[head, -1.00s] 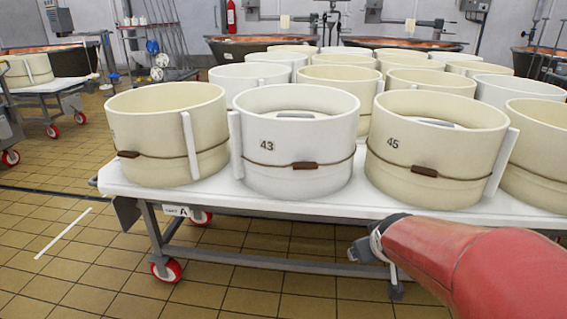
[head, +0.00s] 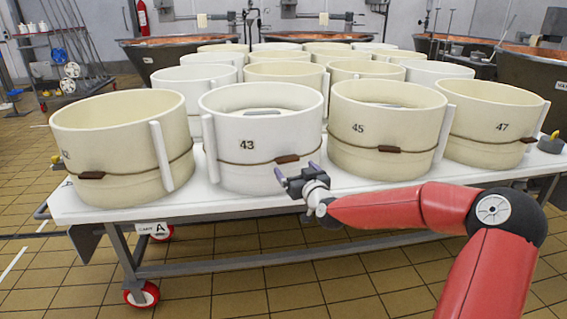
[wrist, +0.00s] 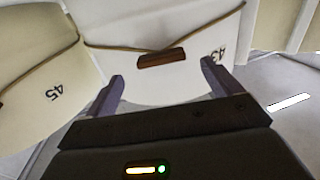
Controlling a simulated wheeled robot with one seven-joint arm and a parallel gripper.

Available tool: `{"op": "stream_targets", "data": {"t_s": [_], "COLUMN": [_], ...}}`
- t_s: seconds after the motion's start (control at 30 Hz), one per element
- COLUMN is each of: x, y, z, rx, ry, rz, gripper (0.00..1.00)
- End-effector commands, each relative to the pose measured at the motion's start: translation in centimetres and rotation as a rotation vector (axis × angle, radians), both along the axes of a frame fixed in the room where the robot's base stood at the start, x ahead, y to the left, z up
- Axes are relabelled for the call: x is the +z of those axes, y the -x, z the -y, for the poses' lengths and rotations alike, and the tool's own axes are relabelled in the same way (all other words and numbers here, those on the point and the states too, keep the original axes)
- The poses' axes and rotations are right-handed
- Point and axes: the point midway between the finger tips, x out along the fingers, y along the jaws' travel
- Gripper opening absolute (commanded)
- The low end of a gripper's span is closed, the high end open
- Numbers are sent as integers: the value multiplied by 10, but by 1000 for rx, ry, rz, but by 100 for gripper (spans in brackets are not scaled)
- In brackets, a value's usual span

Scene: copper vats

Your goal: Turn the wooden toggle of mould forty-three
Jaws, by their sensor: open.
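Mould forty-three (head: 235,170) is a white round mould at the front of the table, marked 43, with a cord around it. Its brown wooden toggle (head: 287,158) lies roughly level on the cord at the mould's front right. My gripper (head: 296,172) is open and empty just in front of that toggle, apart from it as far as I can tell. In the wrist view the toggle (wrist: 162,59) shows beyond and between the fingers of my gripper (wrist: 161,74), and the number 43 is partly hidden by one finger.
Cream mould 45 (head: 372,165) stands close to the right, with its own toggle (head: 390,149). Another cream mould (head: 125,190) is at the left, and mould 47 (head: 490,145) at the far right. More moulds fill the white table (head: 225,205) behind. The floor in front is clear.

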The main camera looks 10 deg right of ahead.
Motion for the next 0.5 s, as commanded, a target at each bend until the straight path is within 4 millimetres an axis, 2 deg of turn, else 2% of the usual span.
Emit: {"op": "stream_targets", "data": {"t_s": [0.1, 0.3, 0.5], "x": [1, 0, -1], "y": [-21, -47, -57], "z": [-6, -11, -14], "rx": [2, 2, 2], "ry": [-4, -2, 1], "rz": [-1, -2, -4], "gripper": [90, 90, 90]}}
